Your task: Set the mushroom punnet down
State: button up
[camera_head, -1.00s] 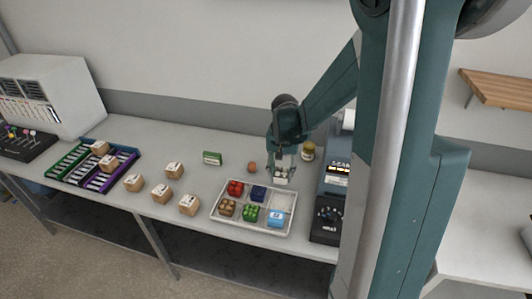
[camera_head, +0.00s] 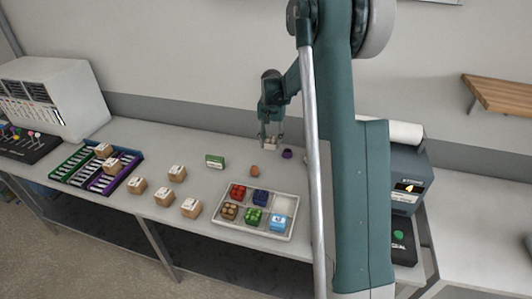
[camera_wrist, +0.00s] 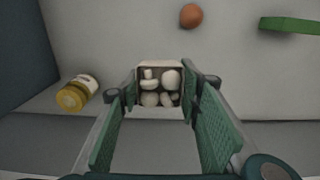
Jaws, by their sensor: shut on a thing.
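The mushroom punnet (camera_head: 271,145) is a small pale tray of white mushrooms. In the wrist view the punnet (camera_wrist: 160,86) sits between the fingertips with the mushrooms facing the camera. My gripper (camera_head: 270,142) is shut on it near the back of the bench; it also shows in the wrist view (camera_wrist: 160,88). The punnet appears raised, though its exact height is hard to tell. The grey tray (camera_head: 222,220) stands in front with produce in several compartments. Its back right compartment (camera_head: 285,204) is empty.
A brown egg-like item (camera_head: 255,171) and a green box (camera_head: 214,161) lie left of the gripper. A small purple item (camera_head: 287,154) is right of it. A yellow-lidded jar (camera_wrist: 76,93) shows in the wrist view. Several cardboard boxes (camera_head: 163,196) stand left; a machine (camera_head: 408,185) stands right.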

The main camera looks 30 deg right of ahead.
send_over(266, 152)
jog(key=shift+w+f, duration=0.1)
jog(key=shift+f, duration=0.5)
jog(key=shift+f, duration=0.1)
jog(key=shift+f, duration=3)
jog(key=shift+f, duration=1.9)
jog(key=shift+f, duration=0.2)
jog(key=o, duration=0.8)
jog(key=shift+o, duration=0.2)
jog(key=shift+r, duration=0.15)
